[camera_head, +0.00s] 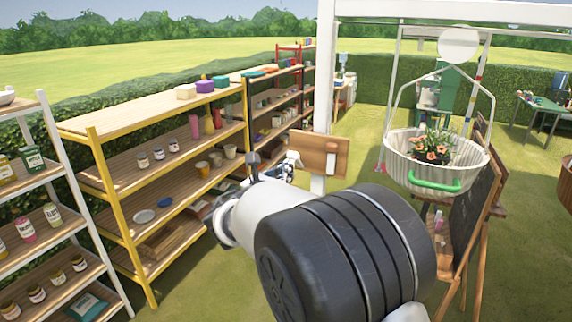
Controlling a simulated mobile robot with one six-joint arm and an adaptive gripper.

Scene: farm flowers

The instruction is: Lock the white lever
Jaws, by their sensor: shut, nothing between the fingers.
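A wooden board (335,151) is fixed to a white post right of the shelves. A small white lever-like piece (331,163) shows on the face of the board, and another small white part (293,158) sits at its left edge. I cannot tell for certain which is the task's lever, or its locked state. My gripper (275,172) is at the far end of my arm, just left of the board and partly hidden by my wrist. It is shut and holds nothing. I cannot tell whether it touches the white part.
A yellow-framed wooden shelf (150,112) with pots and bottles stands at left, with a white-framed shelf (62,165) nearer. A hanging white basket (400,160) of flowers with a green handle is at right, above a blackboard easel (468,215). Grass is open behind.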

